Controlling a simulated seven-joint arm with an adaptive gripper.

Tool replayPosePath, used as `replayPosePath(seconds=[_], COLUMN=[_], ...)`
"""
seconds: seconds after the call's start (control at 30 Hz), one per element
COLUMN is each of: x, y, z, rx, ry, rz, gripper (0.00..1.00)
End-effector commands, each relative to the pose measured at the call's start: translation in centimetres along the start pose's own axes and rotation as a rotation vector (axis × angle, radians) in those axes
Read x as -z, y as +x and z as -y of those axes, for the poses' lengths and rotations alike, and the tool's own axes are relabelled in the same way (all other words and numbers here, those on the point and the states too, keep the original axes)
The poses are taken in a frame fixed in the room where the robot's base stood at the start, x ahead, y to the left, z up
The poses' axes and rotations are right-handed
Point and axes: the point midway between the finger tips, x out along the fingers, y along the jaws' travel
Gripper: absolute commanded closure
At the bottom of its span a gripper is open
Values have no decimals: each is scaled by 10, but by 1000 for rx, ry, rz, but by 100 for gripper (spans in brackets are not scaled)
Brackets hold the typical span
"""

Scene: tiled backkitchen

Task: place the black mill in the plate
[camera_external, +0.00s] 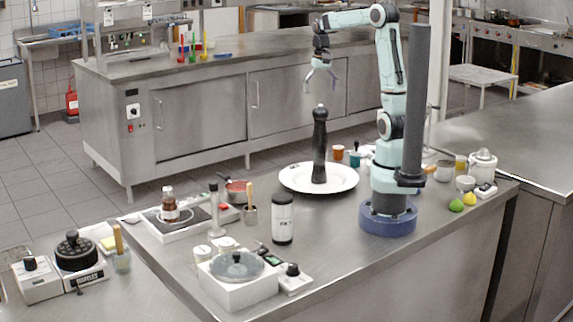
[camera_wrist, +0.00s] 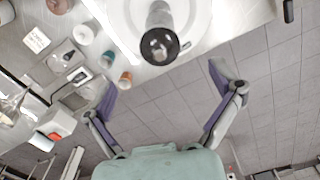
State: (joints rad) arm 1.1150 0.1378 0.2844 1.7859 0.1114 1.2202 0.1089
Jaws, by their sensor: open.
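The black mill (camera_external: 319,147) stands upright on the white plate (camera_external: 291,181) in the external view. In the wrist view I look down on the top of the mill (camera_wrist: 160,45), and part of the plate (camera_wrist: 120,18) shows around it. My gripper (camera_external: 320,90) is open and empty, with its fingers spread a little above the mill's top. In the wrist view the two fingers of my gripper (camera_wrist: 163,85) are wide apart, and the mill is beyond their tips, not between them.
A dark-labelled canister (camera_external: 282,219) and a white scale (camera_external: 238,280) stand at the front. Orange and teal cups (camera_external: 338,152) stand close behind the plate. A lime (camera_external: 456,205) and a white pot (camera_external: 482,165) sit at the right.

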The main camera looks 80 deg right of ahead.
Motion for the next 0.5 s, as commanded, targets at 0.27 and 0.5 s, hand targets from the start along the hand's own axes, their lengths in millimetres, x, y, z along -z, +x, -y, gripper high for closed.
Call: replayPosePath(seconds=[0.27,0.5], x=[-1,-60], y=[-15,-14], z=[0,49], rx=[0,-25], ry=[0,-258], rz=[1,-4], gripper=[9,9])
